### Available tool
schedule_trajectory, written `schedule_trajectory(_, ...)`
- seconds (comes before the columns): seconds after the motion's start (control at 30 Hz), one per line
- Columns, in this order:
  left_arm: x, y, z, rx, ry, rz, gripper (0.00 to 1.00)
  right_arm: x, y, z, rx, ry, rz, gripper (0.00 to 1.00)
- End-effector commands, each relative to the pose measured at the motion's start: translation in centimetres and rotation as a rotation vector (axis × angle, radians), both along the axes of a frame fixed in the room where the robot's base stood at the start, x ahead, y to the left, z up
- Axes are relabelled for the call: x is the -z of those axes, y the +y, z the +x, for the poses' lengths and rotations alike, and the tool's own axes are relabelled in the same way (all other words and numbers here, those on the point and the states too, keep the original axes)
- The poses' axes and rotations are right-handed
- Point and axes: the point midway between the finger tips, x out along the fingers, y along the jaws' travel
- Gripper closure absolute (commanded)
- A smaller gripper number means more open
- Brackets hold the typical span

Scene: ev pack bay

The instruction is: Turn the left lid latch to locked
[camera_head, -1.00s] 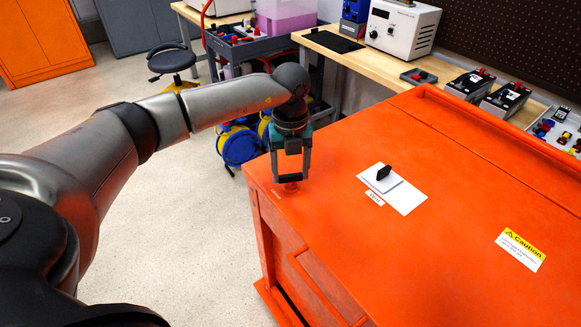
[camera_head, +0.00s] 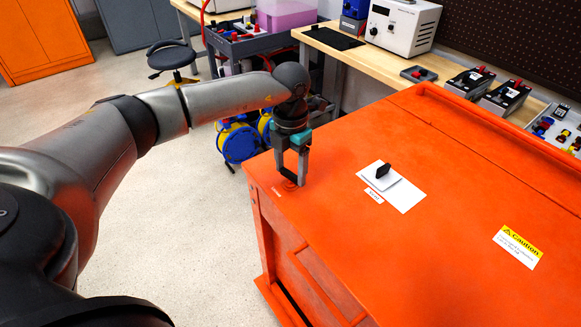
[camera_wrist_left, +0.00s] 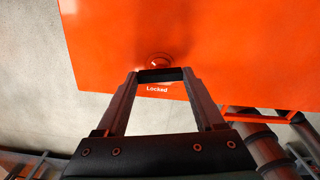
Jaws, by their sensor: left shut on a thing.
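The left lid latch (camera_head: 289,186) sits at the near left corner of the orange lid (camera_head: 340,215). My left gripper (camera_head: 291,178) points down over it and is shut on it, its fingers hiding most of the latch. In the left wrist view the latch's round orange base (camera_wrist_left: 160,60) shows just beyond the fingertips (camera_wrist_left: 160,75). A small "Locked" label (camera_wrist_left: 157,88) reads between the fingers there. The exact angle of the latch handle is hard to tell. My right gripper is not in view.
A black knob (camera_head: 383,170) stands on a white plate on the lid, right of the latch. A yellow caution label (camera_head: 519,247) lies further right. A workbench (camera_head: 350,55) with instruments stands behind. Blue and yellow reels (camera_head: 238,141) are on the floor behind the left edge.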

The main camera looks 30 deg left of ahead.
Motion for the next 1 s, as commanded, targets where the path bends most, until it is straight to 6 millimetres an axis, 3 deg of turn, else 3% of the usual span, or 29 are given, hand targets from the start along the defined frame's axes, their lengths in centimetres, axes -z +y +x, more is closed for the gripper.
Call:
schedule_trajectory(0.4, -0.08, 0.00, 0.05, 0.198, -0.002, 0.000, 0.86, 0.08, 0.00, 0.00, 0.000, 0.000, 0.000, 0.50)
schedule_trajectory(0.97, -0.10, -0.02, 0.07, 0.230, -0.003, -0.001, 0.86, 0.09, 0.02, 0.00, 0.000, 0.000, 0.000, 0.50)
schedule_trajectory(1.0, -0.10, -0.02, 0.07, 0.230, -0.003, -0.001, 0.28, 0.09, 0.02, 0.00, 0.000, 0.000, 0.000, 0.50)
